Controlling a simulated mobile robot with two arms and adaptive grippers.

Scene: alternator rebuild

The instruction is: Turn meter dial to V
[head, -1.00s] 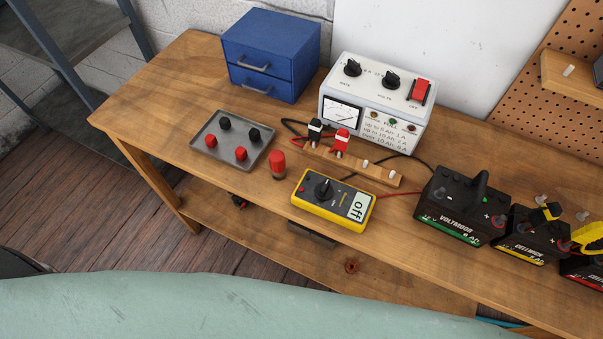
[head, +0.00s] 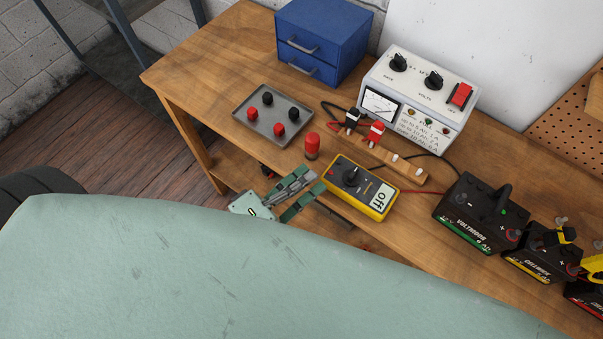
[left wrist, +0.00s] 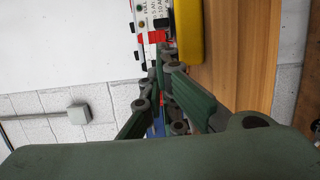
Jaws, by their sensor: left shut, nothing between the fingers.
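The yellow meter (head: 374,206) lies on the workbench near its front edge. Its black dial (head: 352,176) is in the middle of its face and its display (head: 381,198) reads "off". My left gripper (head: 318,182) is shut and empty, just left of the meter at the bench's front edge, its fingers pointing toward the meter's side. It looks apart from the dial. In the left wrist view the green fingers (left wrist: 162,75) come together beside the meter's yellow edge (left wrist: 189,32); the dial is hidden there. My right gripper is not in view.
A red cylinder (head: 312,146) stands just behind the meter's left end. A grey tray (head: 289,135) with red and black caps lies further left. Behind are a white charger (head: 421,88), a wooden strip (head: 403,165) with clips, and a blue drawer box (head: 324,38). Black batteries (head: 476,212) stand right.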

